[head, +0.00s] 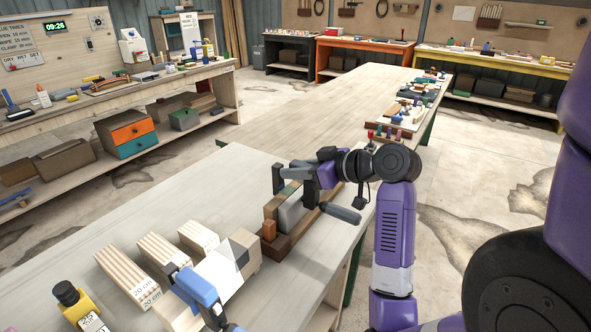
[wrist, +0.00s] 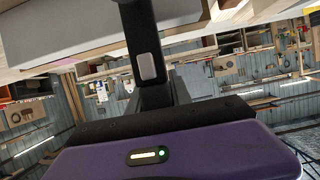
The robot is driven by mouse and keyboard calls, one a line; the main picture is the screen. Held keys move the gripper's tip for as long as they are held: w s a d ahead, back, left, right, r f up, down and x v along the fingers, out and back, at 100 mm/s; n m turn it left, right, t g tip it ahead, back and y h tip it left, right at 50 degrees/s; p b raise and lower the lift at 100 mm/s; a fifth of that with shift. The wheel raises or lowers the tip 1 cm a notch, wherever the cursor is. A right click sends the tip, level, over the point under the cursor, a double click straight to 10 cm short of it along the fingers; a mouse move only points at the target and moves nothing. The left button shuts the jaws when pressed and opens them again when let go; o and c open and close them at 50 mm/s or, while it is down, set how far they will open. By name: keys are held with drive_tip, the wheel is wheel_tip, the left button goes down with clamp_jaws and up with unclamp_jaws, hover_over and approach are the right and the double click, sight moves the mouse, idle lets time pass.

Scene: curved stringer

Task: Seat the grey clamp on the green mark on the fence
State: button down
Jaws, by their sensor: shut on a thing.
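The dark grey clamp (head: 277,179) is held in my gripper (head: 312,172), which is shut on it. The clamp's jaw hangs to the left of the hand, and its grey handle sticks out low to the right. The fence (head: 274,209) is the wooden assembly below, with a grey board against it and a brown base. A greenish patch (head: 291,187) shows on its top, just under the clamp. I cannot tell whether clamp and fence touch. In the wrist view, a dark bar with a light grey pad (wrist: 147,67) rises from my purple palm; the green mark is not visible there.
Pale wooden blocks (head: 142,273), a blue-handled tool (head: 197,287) and a yellow bottle (head: 76,304) occupy the near bench. Small coloured items (head: 388,134) stand beyond the fence. The bench (head: 222,182) is clear to the left of the fence.

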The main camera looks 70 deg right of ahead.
sight(303, 184)
drive_tip(key=shift+f+b, duration=0.85)
drive_tip(key=shift+f, duration=0.5)
drive_tip(key=shift+f, duration=0.15)
drive_tip(key=shift+f+b, duration=0.3)
drive_tip(key=shift+f, duration=0.1)
drive_tip(key=c, duration=1.1)
unclamp_jaws()
drive_tip(key=shift+f, duration=0.1)
drive_tip(key=shift+s, duration=0.1)
